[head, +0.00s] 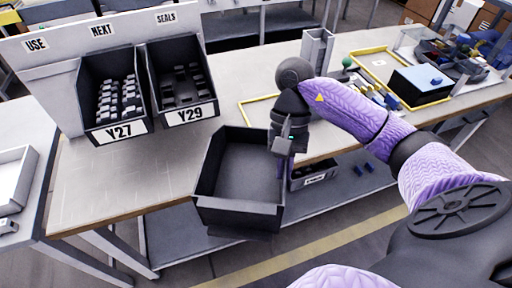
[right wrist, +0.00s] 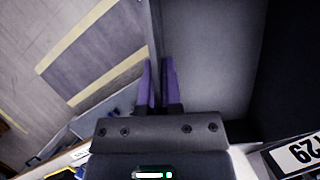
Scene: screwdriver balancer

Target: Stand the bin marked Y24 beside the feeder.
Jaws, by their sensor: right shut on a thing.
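My right gripper (head: 284,150) is shut on the side wall of an empty dark bin (head: 238,215), held in front of the table's front edge. In the right wrist view, the purple fingers (right wrist: 158,85) stand on both sides of the thin wall of this bin (right wrist: 205,60). No label shows on the held bin. Another dark bin (head: 300,181) with a small white label is on the lower shelf, partly hidden behind the gripper; its label is too small to read. No Y24 mark is readable. I cannot tell which thing is the feeder. My left gripper is out of view.
A grey rack marked USE, NEXT and SEALS holds bins Y27 (head: 107,92) and Y29 (head: 178,80), both with parts inside. The tabletop (head: 120,180) is bare in front of them. A grey post (head: 316,50), a yellow-outlined area and a black box (head: 421,84) stand farther right.

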